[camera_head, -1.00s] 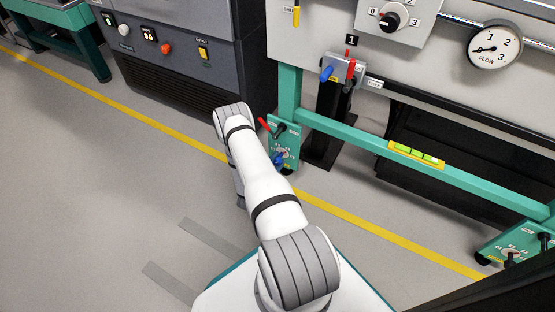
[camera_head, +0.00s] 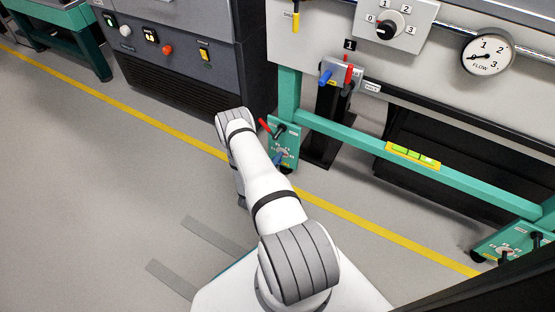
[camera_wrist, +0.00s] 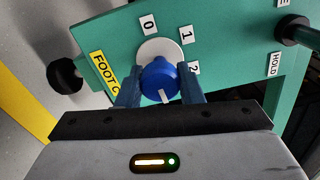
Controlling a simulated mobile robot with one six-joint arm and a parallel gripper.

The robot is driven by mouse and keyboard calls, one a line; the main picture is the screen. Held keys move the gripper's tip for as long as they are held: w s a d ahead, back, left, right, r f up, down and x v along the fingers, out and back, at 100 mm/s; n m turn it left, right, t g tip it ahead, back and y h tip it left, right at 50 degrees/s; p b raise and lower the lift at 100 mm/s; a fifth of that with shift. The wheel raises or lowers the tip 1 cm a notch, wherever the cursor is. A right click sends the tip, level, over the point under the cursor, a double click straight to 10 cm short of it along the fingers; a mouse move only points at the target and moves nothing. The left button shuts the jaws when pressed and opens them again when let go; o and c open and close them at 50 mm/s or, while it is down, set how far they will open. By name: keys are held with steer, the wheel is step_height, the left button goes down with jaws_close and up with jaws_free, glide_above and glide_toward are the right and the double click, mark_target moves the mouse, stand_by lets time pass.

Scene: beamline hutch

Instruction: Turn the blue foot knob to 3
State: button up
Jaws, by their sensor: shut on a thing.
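The blue foot knob (camera_wrist: 158,74) sits on a white disc on the green foot panel (camera_wrist: 225,45) in the wrist view. Labels 0, 1 and 2 show around it; no 3 shows. The white mark on the knob points down and slightly right in that view, toward my gripper body. My gripper (camera_wrist: 160,90) is shut on the knob, one finger at each side. In the head view the green foot panel (camera_head: 293,137) stands at the foot of the bench leg. My gripper is mostly hidden there behind my arm.
A HOLD label (camera_wrist: 274,65) and black handle (camera_wrist: 297,29) are at the panel's right; a black foot (camera_wrist: 65,75) is at its left. In the head view a red lever (camera_head: 265,126) rises by the panel. Open floor (camera_head: 110,160) lies to the left.

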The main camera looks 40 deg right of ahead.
steer(key=shift+w+m, duration=0.2)
steer(key=shift+m, duration=0.2)
steer(key=o, duration=1)
steer(key=shift+s, duration=0.15)
steer(key=shift+c, duration=0.2)
steer(key=p+v, duration=0.2)
steer(key=v, duration=0.5)
steer(key=shift+a+p, duration=0.35)
steer(key=shift+a, duration=0.05)
steer(key=shift+s, duration=0.1)
